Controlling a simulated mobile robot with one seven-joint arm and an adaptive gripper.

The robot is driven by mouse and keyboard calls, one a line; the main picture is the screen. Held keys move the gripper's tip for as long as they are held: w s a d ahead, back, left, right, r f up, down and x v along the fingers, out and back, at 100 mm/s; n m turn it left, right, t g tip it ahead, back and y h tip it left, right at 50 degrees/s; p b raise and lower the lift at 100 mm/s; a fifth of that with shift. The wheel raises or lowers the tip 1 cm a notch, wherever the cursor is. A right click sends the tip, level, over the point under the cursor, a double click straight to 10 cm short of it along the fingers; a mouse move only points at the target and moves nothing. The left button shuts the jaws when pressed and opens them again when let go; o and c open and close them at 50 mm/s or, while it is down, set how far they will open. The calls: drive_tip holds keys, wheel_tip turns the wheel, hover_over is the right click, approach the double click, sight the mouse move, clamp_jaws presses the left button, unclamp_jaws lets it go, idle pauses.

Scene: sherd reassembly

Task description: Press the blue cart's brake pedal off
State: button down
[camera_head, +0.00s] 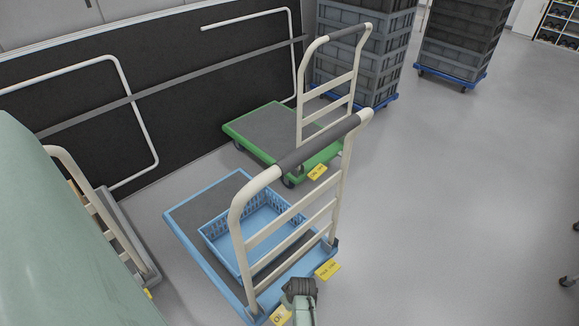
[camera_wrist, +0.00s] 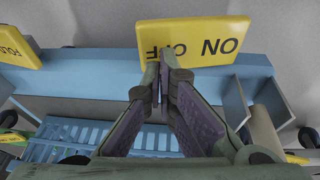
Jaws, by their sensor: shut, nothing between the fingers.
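The blue cart (camera_head: 182,212) stands left of centre in the head view, with a cream handle (camera_head: 238,215). Its yellow brake pedal (camera_head: 279,316) is at the near end, partly hidden by my gripper. In the wrist view the brake pedal (camera_wrist: 200,32) shows ON and OFF upside down. My gripper (camera_wrist: 164,68) is shut and empty. Its fingertips overlap the OFF lettering at the pedal's lower edge; I cannot tell if they touch it. A second yellow plate, the fold pedal (camera_head: 328,270), also shows in the wrist view (camera_wrist: 15,46).
A blue basket (camera_head: 214,234) sits on the blue cart's deck. A green cart (camera_head: 240,125) stands behind it, and another cart (camera_head: 128,235) is at left. Stacked grey crates (camera_head: 387,65) stand at the back. The floor at right is mostly clear.

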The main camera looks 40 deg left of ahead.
drive_tip(key=shift+w, duration=0.1)
drive_tip(key=shift+w+f+g+b, duration=0.35)
drive_tip(key=shift+w+g+b, duration=0.2)
drive_tip(key=shift+g, duration=0.25)
drive_tip(key=shift+w+f+m+g+b, duration=0.25)
drive_tip(key=shift+f+m+g+b, duration=0.1)
drive_tip(key=shift+g+b, duration=0.55)
drive_tip(key=shift+w+d+f+g+b, duration=0.1)
drive_tip(key=shift+w+f+g+b, duration=0.2)
drive_tip(key=shift+b, duration=0.1)
drive_tip(key=shift+r, duration=0.1)
drive_tip(key=p+v, duration=0.3)
drive_tip(key=v, duration=1.1)
drive_tip(key=shift+w+a, duration=0.25)
drive_tip(key=shift+a, duration=0.1)
